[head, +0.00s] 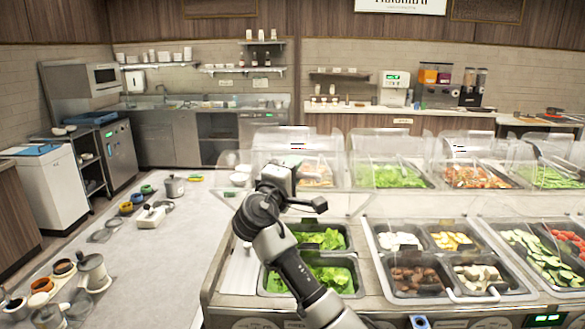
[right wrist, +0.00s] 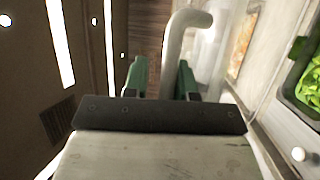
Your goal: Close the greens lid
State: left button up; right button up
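Leafy greens fill two dark wells, a rear one (head: 320,237) and a front one (head: 335,277), at the left end of the near counter. Both wells are uncovered. A clear lid (head: 345,203) appears raised behind them, partly hidden by my right arm and faint against the counter. My right gripper (head: 287,172) is above and behind the wells' left side. In the right wrist view its two green fingers (right wrist: 162,78) are apart. A pale curved handle (right wrist: 185,32) runs down between them, closer to the right finger; contact is unclear. My left gripper is out of view.
Wells of eggs, mushrooms (head: 417,280) and cucumbers (head: 548,262) lie right of the greens. Clear hoods (head: 380,143) cover a far row of food. The grey counter (head: 175,265) at left holds several small pots.

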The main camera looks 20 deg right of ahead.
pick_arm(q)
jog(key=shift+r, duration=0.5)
pick_arm(e)
jog(key=shift+w+d+r, duration=0.1)
jog(key=shift+w+r, duration=0.2)
jog(key=shift+r, duration=0.05)
pick_arm(q)
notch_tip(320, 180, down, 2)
jog(key=shift+b, duration=0.85)
pick_arm(e)
jog(key=v, duration=1.2)
jog(key=shift+s+f, duration=0.2)
jog(key=shift+c, duration=0.2)
